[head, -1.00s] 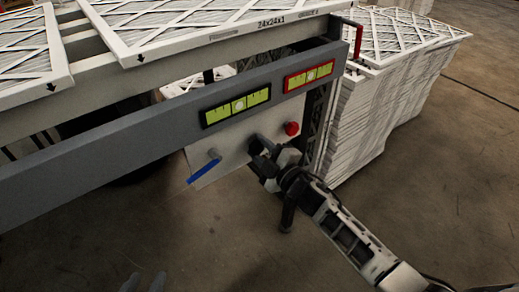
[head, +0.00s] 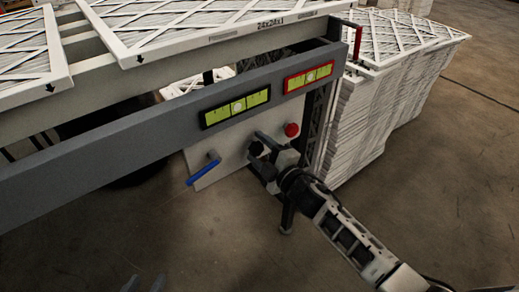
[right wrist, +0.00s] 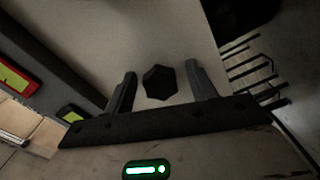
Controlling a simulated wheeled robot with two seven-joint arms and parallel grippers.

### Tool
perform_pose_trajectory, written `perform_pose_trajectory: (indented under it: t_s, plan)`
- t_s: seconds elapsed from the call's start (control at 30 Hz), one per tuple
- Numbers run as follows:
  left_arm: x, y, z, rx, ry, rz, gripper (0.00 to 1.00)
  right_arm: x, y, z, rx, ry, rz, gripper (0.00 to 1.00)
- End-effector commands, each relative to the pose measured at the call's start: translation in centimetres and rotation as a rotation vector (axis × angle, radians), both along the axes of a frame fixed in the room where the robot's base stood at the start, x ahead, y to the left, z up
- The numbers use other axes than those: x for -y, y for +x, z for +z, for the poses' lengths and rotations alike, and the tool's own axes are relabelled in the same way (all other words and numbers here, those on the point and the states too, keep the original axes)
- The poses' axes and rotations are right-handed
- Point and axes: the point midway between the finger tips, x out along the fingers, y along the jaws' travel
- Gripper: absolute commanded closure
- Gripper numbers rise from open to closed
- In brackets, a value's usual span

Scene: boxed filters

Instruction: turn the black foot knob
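The black foot knob (head: 257,148) sits on a pale panel (head: 228,160) below the grey rail. It also shows in the right wrist view as a dark faceted knob (right wrist: 160,83). My right gripper (head: 264,151) is at the knob, open. In the right wrist view its two fingers (right wrist: 160,88) stand on either side of the knob with a gap on each side. Whether the tips reach past the knob's face is unclear. Only the fingertips of my left gripper (head: 144,284) show at the bottom edge of the head view, spread apart and empty.
A red knob (head: 291,130) is close to the right gripper, and a blue lever (head: 204,172) is on the panel's left. Two levels, black-framed (head: 236,107) and red-framed (head: 308,77), are on the grey rail (head: 100,160). Stacked filters (head: 375,115) stand at the right.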

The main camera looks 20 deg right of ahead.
Motion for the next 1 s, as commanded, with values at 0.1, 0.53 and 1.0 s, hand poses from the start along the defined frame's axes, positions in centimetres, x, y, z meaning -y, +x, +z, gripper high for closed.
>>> perform_pose_trajectory:
  t_s: [0.1, 0.53, 1.0]
  plan:
    - [0.0, 0.1, 0.1, 0.002, 0.000, 0.000, 0.64, 0.0, 0.0, 0.0, 0.000, 0.000, 0.000, 0.44]
    - [0.0, 0.1, 0.4, 0.001, 0.000, 0.000, 0.64, 1.4, -4.0, -0.1, -0.004, -0.001, 0.000, 0.44]
    - [-0.1, -0.1, -0.1, -0.013, 0.003, 0.001, 0.64, 4.9, -13.5, -0.1, -0.002, 0.000, 0.000, 0.44]
